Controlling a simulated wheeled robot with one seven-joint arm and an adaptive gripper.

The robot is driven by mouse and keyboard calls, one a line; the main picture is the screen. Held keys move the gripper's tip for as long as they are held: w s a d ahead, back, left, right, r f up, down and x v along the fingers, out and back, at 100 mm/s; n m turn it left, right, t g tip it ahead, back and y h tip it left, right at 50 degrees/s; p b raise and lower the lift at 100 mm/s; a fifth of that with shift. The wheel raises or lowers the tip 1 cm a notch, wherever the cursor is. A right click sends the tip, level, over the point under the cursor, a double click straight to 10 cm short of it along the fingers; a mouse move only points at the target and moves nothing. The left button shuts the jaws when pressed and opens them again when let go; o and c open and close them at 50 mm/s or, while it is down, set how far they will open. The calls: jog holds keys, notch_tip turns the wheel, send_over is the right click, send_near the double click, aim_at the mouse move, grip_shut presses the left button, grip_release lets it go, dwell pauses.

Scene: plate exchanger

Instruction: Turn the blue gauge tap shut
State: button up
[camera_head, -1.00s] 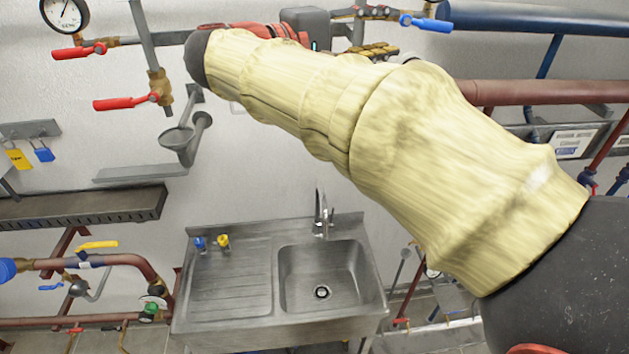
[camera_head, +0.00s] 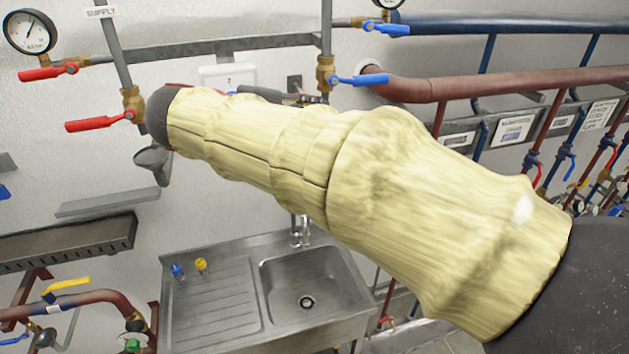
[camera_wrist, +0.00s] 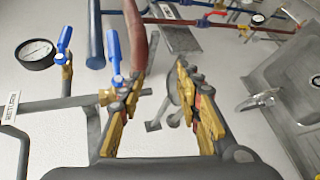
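The blue gauge tap (camera_head: 386,29) has a blue lever below the gauge at the top of the head view. Its lever points right, roughly in line with its short side pipe. In the wrist view the lever (camera_wrist: 64,38) stands beside the round white gauge (camera_wrist: 36,54), left of my gripper. My gripper (camera_wrist: 160,70) is open and empty, its yellow-and-black fingers spread. It is apart from the gauge tap. In the head view my arm hides most of it.
A second blue lever (camera_head: 357,80) sits lower on the same upright pipe; in the wrist view it is close beside my left finger. A red pipe (camera_head: 500,84) and blue pipe (camera_head: 500,24) run right. A red-levered gauge (camera_head: 30,32) is left; a sink (camera_head: 215,300) is below.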

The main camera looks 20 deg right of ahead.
jog(key=s+f+g+y+b, duration=0.1)
jog(key=s+f+y+b, duration=0.1)
jog(key=f, duration=0.9)
jog(key=shift+s+y+b, duration=0.4)
jog(key=shift+s+y, duration=0.1)
jog(key=shift+s, duration=0.35)
jog(key=shift+a, duration=0.1)
jog(key=shift+c, duration=0.4)
